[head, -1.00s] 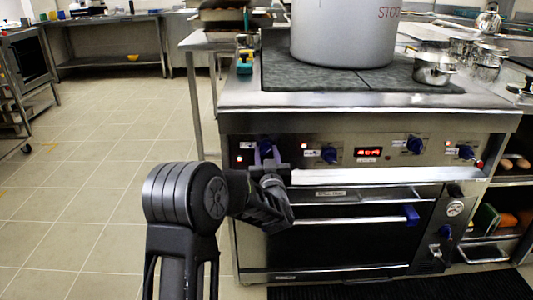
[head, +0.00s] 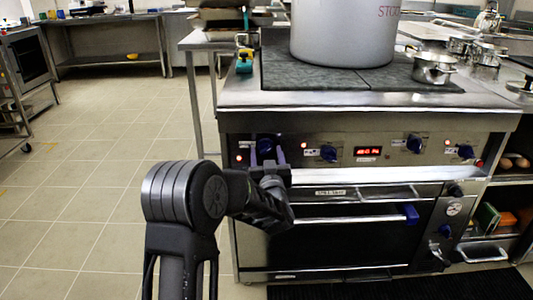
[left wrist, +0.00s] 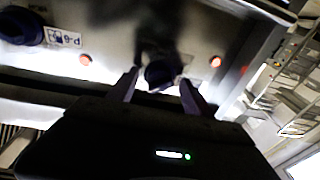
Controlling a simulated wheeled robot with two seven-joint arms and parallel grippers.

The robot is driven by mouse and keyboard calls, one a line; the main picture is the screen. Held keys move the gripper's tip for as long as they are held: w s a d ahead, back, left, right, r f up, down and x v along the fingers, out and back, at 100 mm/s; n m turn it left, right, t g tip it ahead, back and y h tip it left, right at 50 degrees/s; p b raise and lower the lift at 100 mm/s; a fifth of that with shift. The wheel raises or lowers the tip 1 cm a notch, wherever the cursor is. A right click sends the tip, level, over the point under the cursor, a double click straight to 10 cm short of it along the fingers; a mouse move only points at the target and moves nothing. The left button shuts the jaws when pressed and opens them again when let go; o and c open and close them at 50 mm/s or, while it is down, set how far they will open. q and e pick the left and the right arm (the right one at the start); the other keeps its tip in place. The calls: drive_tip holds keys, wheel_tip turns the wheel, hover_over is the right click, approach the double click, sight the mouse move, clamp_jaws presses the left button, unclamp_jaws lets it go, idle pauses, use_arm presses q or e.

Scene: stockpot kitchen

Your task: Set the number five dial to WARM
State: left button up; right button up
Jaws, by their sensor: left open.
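A row of dark blue dials runs along the stove's front panel. The leftmost dial (head: 265,145) sits between the two purple fingers of my left gripper (head: 267,157), which is open. In the left wrist view this dial (left wrist: 160,73) shows dark, in shadow, between the spread fingertips of the left gripper (left wrist: 158,92), with a gap on each side. I cannot read its number or its setting. A second dial (head: 328,153) is just to its right. Two more dials (head: 414,144) (head: 466,152) are farther right. My right gripper is not in view.
A red-digit display (head: 368,151) sits mid-panel. Below it is an oven door with a long handle (head: 350,219). A large stockpot (head: 342,35) stands on the cooktop, with small steel pots (head: 434,68) at right. Open tiled floor (head: 80,180) lies to the left.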

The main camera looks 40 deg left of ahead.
use_arm(q)
drive_tip(key=p+v, duration=0.1)
drive_tip(key=v, duration=0.6)
idle(0.4)
